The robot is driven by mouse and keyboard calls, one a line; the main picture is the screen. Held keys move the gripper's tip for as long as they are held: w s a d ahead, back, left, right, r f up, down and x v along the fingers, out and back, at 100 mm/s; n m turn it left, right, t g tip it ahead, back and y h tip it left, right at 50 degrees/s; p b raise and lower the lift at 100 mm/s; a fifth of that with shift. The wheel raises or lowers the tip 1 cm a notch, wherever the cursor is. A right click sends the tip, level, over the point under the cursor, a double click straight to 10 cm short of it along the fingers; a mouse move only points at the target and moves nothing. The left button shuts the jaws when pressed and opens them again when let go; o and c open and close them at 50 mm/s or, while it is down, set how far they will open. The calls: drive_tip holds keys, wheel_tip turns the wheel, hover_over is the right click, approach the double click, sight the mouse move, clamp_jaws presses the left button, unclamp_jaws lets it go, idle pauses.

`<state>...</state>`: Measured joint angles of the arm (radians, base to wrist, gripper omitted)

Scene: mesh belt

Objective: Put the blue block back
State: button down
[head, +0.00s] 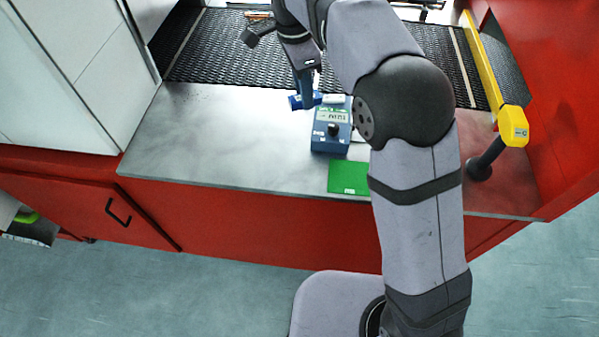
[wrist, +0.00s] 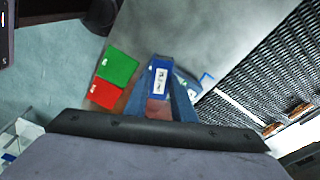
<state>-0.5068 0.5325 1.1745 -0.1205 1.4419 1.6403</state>
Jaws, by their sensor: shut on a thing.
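The blue block (head: 296,102) is in my gripper (head: 306,102), over the metal counter just behind the blue box with a dial. In the wrist view the block (wrist: 160,76) shows a white label and sits between the two fingers of my gripper (wrist: 164,88). My gripper is shut on it. In the head view the finger covers part of the block, and I cannot tell whether it touches the counter.
The blue box with a dial (head: 331,130) stands on the metal counter (head: 220,130). A green square (head: 348,177) lies near the front edge; a red square (wrist: 104,93) is beside it. The black mesh belt (head: 225,50) runs behind. A yellow bar (head: 487,70) is at right. The counter's left is clear.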

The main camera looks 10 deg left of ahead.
drive_tip(key=s+a+n, duration=0.1)
drive_tip(key=s+a, duration=0.1)
drive_tip(key=s, duration=0.3)
drive_tip(key=n, duration=0.3)
hover_over(300, 172)
drive_tip(key=shift+f, duration=3.1)
drive_tip(key=shift+s+a+f+p, duration=0.1)
drive_tip(key=shift+f+p, duration=0.5)
drive_tip(key=shift+f, duration=1.9)
drive_tip(key=shift+s+a+f+p, duration=0.1)
drive_tip(key=shift+f+p, duration=0.5)
drive_tip(key=shift+f, duration=1.9)
drive_tip(key=shift+f, duration=0.2)
drive_tip(key=c, duration=1.5)
unclamp_jaws()
drive_tip(key=r, duration=0.4)
drive_tip(key=r+b, duration=0.1)
drive_tip(key=r, duration=0.3)
drive_tip(key=s+a+r+b, duration=0.1)
drive_tip(key=r, duration=0.3)
drive_tip(key=shift+r, duration=0.2)
